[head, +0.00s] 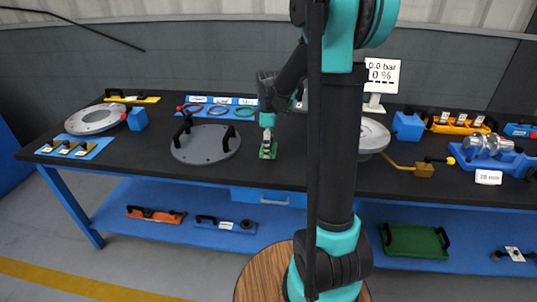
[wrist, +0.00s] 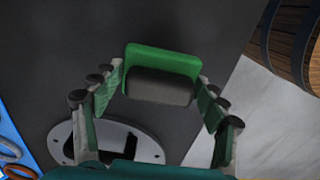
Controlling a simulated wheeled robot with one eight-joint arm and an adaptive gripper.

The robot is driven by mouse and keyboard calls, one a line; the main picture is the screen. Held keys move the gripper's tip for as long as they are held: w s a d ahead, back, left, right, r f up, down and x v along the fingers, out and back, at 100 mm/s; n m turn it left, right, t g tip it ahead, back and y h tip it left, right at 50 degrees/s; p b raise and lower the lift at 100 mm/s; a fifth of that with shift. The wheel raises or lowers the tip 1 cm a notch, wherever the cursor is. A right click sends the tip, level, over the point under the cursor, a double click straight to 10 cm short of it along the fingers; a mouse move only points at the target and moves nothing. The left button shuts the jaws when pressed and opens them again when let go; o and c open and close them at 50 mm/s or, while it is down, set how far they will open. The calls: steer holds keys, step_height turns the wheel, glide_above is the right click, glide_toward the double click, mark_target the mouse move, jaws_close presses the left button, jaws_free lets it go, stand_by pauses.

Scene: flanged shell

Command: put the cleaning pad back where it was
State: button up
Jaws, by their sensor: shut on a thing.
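The cleaning pad, a green plate with a dark grey rounded block on it, shows between my fingertips in the wrist view (wrist: 160,62). In the head view the green pad (head: 274,153) is at the middle of the black bench, partly hidden by my fingers. My gripper (head: 268,142) points down and is shut on the pad; its two fingers also show at the pad's sides in the wrist view (wrist: 160,85). I cannot tell whether the pad touches the bench top.
A grey round cover (head: 206,150) with black handles lies just left of my gripper. Behind it is a blue tray (head: 224,101) with coloured rings. A pale flanged shell (head: 374,137) is partly behind my arm. A display (head: 382,76) reads 0.0 bar, 0 %. The bench front is clear.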

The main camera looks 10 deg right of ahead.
steer(key=shift+f, duration=1.95)
steer(key=o, duration=1.2)
steer(key=shift+f, duration=0.1)
step_height(320, 180, up, 12)
steer(key=shift+s+d, duration=0.1)
steer(key=shift+s, duration=0.25)
steer(key=s+d+f+m, duration=0.1)
steer(key=s+f+m, duration=0.1)
steer(key=s, duration=0.2)
steer(key=s+f+m+t, duration=0.1)
steer(key=s+f+m, duration=0.1)
steer(key=s+m, duration=0.1)
steer(key=s+d+f+m+t, duration=0.1)
steer(key=s+f+m, duration=0.1)
steer(key=s, duration=0.2)
steer(key=shift+s+d+f+m, duration=0.1)
steer(key=shift+s+d+m, duration=0.2)
steer(key=shift+m, duration=0.1)
steer(key=s+d+f+m+t, duration=0.1)
steer(key=s+f+m+t, duration=0.1)
steer(key=s+f+m, duration=0.4)
steer(key=s, duration=0.3)
steer(key=shift+s+d+f+m, duration=0.15)
steer(key=shift+s+m, duration=0.15)
steer(key=shift+s, duration=0.1)
